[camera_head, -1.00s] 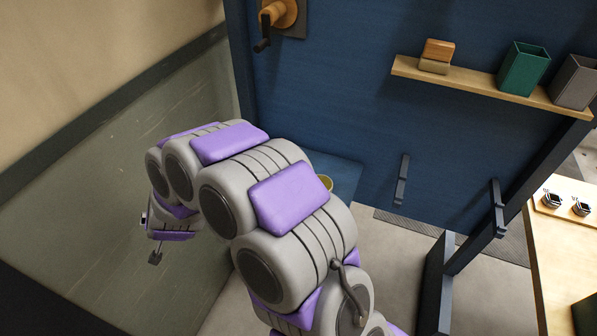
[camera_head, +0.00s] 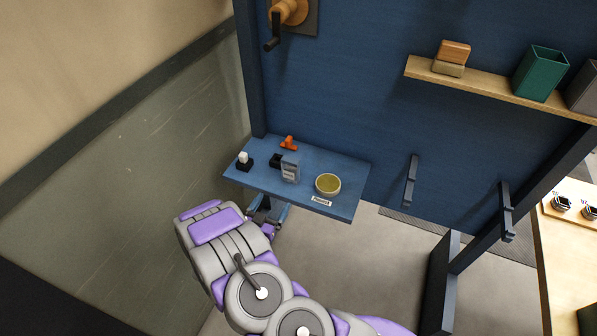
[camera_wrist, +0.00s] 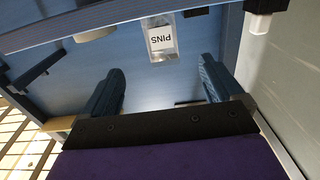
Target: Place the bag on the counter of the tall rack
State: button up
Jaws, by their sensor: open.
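The bag (camera_head: 290,169), a small grey packet, stands on the blue counter (camera_head: 254,181) of the tall blue rack (camera_head: 350,90). In the wrist view the bag (camera_wrist: 160,34) is pale and clear-looking, with a label reading PINS that appears upside down. My gripper (camera_head: 266,214) is at the counter's front left edge in the head view, partly hidden by my arm. In the wrist view my gripper (camera_wrist: 160,88) has its two blue fingers wide apart with nothing between them. The bag lies beyond the fingertips, apart from them.
On the counter are a round yellow-topped dish (camera_head: 328,184), an orange item (camera_head: 289,143), a dark block (camera_head: 275,160) and a white-topped black item (camera_head: 244,161). A crank (camera_head: 287,12) and a wooden shelf (camera_head: 490,91) are above. A wall (camera_head: 140,150) is left.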

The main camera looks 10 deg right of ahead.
aim_at(289, 175)
jog(key=b+x, duration=0.1)
jog(key=x, duration=1)
jog(key=shift+w+d, duration=0.1)
jog(key=shift+d, duration=0.05)
jog(key=shift+b+x, duration=0.55)
jog(key=shift+x, duration=2.5)
jog(key=shift+w, duration=0.1)
jog(key=shift+c, duration=0.4)
